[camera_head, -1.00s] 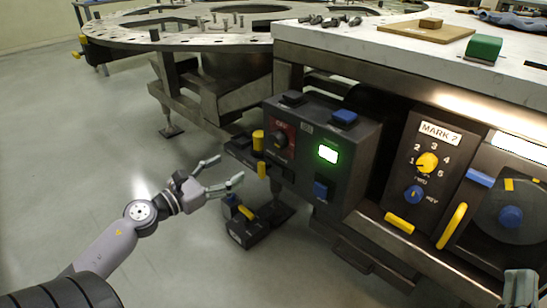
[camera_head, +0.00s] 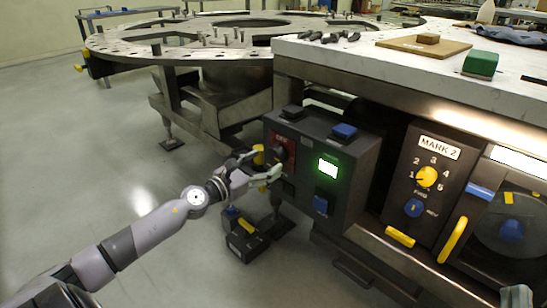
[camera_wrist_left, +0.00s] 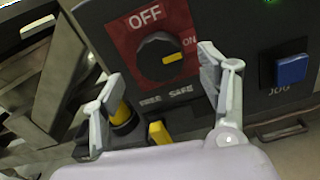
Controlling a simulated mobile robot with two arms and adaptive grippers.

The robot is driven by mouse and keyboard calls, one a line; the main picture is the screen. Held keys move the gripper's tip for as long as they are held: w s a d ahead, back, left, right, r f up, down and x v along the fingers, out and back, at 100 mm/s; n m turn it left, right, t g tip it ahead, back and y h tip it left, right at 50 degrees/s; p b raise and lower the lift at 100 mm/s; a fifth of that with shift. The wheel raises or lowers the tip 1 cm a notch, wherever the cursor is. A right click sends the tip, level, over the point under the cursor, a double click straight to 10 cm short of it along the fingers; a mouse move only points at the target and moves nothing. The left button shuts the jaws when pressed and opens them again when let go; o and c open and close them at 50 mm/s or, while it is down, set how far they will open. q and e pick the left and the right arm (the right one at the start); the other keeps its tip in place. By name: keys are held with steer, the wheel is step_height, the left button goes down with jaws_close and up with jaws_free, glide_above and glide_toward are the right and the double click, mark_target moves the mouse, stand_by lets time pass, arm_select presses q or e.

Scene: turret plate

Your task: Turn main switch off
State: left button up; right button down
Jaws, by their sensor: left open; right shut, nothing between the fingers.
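The main switch (camera_wrist_left: 160,57) is a dark round knob with a yellow pointer on a red plate marked OFF and ON. In the left wrist view its pointer is turned toward ON. In the head view the red plate (camera_head: 290,150) is partly visible on the dark control box, behind my left gripper (camera_head: 267,162). My left gripper is open and empty. In the left wrist view its fingers (camera_wrist_left: 158,78) stand apart on either side below the knob; I cannot tell whether either touches it. Only the tip of my right gripper (camera_head: 517,297) shows at the bottom right, away from the box.
A lit green button (camera_head: 328,168) and a blue JOG button (camera_wrist_left: 291,69) are right of the switch. A yellow post (camera_wrist_left: 122,112) and yellow lever (camera_wrist_left: 159,132) sit below it. The MARK 2 panel (camera_head: 434,172) is further right. The floor at left is clear.

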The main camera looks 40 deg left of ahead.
mark_target(273, 158)
arm_select(q)
steer(key=shift+w+d, duration=0.2)
steer(key=shift+w, duration=0.9)
steer(key=shift+w+d, duration=0.2)
steer(key=shift+w, duration=0.85)
arm_select(e)
steer(key=shift+w+d+f+g+h, duration=0.1)
steer(key=shift+w+f+g+h, duration=0.1)
steer(key=shift+f, duration=0.15)
steer(key=shift+w+d+f+g+h, duration=0.1)
steer(key=shift+f+g, duration=0.1)
steer(key=shift+f, duration=0.15)
arm_select(q)
steer(key=shift+c, duration=0.4)
steer(key=c, duration=1.1)
arm_select(e)
steer(key=shift+a+f, duration=0.1)
steer(key=shift+a, duration=0.05)
